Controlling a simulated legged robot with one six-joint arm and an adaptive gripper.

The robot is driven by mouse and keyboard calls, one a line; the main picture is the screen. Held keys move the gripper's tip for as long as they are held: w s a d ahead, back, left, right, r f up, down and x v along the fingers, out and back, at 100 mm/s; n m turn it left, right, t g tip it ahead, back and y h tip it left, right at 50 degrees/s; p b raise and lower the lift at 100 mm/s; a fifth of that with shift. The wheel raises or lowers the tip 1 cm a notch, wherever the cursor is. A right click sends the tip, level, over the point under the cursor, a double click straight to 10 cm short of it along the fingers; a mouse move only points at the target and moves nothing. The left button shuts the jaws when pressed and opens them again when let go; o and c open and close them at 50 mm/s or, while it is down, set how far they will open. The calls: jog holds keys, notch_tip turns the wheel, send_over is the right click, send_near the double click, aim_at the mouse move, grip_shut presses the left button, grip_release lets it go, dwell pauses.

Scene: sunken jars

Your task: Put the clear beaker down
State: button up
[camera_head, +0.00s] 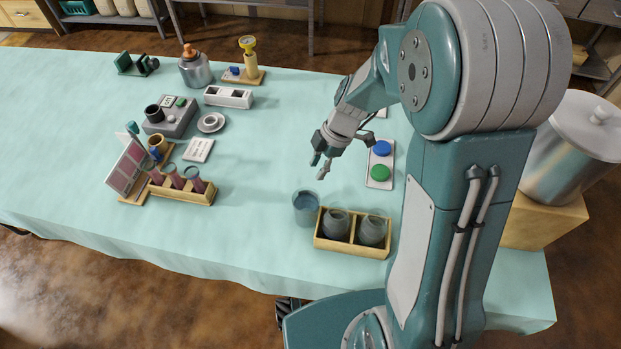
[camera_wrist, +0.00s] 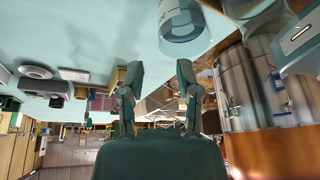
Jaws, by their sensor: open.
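The clear beaker (camera_head: 305,208) stands upright on the pale green tabletop, just left of the wooden box with two jars. In the wrist view a clear round vessel (camera_wrist: 182,30), which looks like the beaker, shows at the top. My gripper (camera_head: 322,167) is open and empty, above and slightly behind the beaker, apart from it. In the wrist view my gripper's two fingers (camera_wrist: 158,75) are spread with nothing between them.
The wooden box (camera_head: 350,249) holds two grey jars (camera_head: 336,222) right beside the beaker. A tray with blue and green discs (camera_head: 379,165) lies to the right. A rack of tubes (camera_head: 182,190) stands left. The table between rack and beaker is clear.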

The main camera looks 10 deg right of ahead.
jog(key=s+d+r+m+t+h, duration=0.2)
jog(key=s+d+r+m+t, duration=0.1)
jog(key=s+r+m, duration=0.5)
jog(key=s+d+r+m+t+h, duration=0.2)
jog(key=s+d+r+m+t, duration=0.1)
jog(key=s+r+m, duration=0.5)
notch_tip(320, 180, up, 4)
jog(key=m, duration=0.4)
jog(key=shift+f+t, duration=0.15)
jog(key=shift+t, duration=0.25)
jog(key=shift+a, duration=0.1)
